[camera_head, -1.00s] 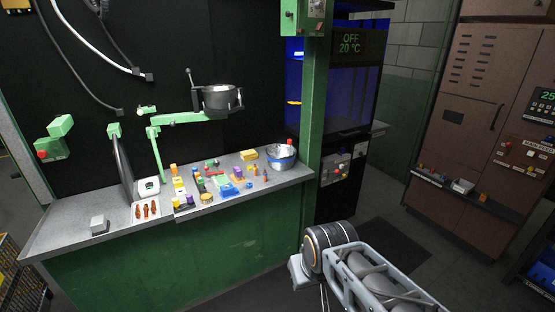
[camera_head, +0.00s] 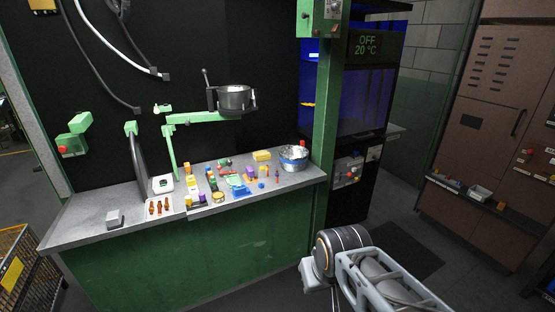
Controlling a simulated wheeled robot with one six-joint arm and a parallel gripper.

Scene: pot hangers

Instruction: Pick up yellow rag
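No thing is clearly a yellow rag. A yellow folded or block-like thing (camera_head: 262,156) lies at the back of the grey counter, left of the metal bowl; I cannot tell if it is cloth. A flat yellow thing (camera_head: 12,273) shows on the wire cart at the lower left, and a small yellow thing (camera_head: 308,104) shows inside the blue-lit cabinet. Part of my arm is at the lower right, in front of the counter and apart from all of these. My gripper's fingers are not visible.
The grey counter (camera_head: 85,222) holds several small coloured things, a metal bowl (camera_head: 293,158) and a small grey box (camera_head: 114,217). A green post (camera_head: 326,120) stands at its right end. A green jointed stand holds a dark pot (camera_head: 233,98) above. The wire cart (camera_head: 38,262) stands left.

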